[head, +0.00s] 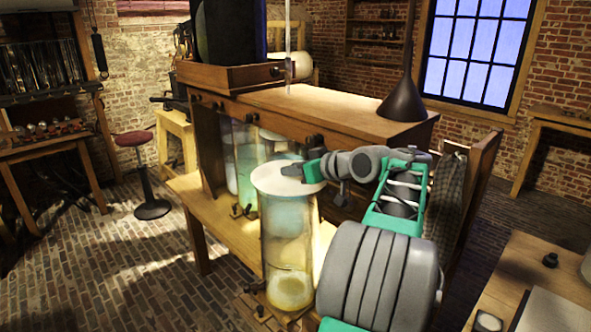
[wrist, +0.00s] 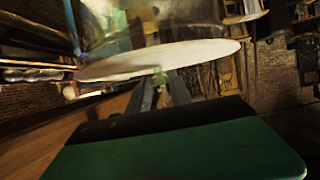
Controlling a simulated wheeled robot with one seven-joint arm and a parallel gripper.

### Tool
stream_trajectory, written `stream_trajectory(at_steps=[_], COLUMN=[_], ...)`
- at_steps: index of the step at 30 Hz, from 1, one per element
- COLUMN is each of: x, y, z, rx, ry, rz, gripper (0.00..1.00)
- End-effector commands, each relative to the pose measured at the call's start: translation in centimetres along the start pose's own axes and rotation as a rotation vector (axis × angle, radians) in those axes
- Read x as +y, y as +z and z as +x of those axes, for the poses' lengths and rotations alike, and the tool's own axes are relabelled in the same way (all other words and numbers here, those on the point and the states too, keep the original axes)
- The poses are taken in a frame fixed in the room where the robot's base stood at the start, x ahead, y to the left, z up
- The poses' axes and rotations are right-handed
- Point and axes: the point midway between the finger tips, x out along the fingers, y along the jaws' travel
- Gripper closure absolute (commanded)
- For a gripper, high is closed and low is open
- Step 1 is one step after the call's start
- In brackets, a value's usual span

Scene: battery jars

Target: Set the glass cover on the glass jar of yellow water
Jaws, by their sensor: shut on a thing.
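The glass cover (head: 280,180), a pale round disc, is held by my gripper (head: 312,171) at its right edge. In the wrist view the cover (wrist: 200,52) spreads out beyond the fingers (wrist: 165,88), which are shut on its near edge. A tall glass jar (head: 288,245) with yellow at its bottom stands directly below the cover in the head view. The cover hides the jar's rim, so I cannot tell whether the two touch. The cover looks roughly level in the head view.
Other glass jars (head: 245,160) with bluish-green contents stand behind, under the wooden cabinet top (head: 330,108). A dark funnel-shaped object (head: 403,100) sits on that top. A stool (head: 150,175) stands on the brick floor at left. A table (head: 530,285) is at lower right.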

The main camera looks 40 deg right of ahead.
Motion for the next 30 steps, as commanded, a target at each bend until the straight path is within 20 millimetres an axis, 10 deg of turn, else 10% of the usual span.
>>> stream_trajectory(at_steps=[23, 24, 30], x=[0.0, 0.0, 0.0], y=[0.9, 0.8, 0.8], z=[0.4, 0.3, 0.3], rx=[0.001, 0.001, 0.001], ry=[0.0, 0.0, 0.0], rz=[-0.001, -0.001, -0.001], gripper=[1.0, 0.72, 0.66])
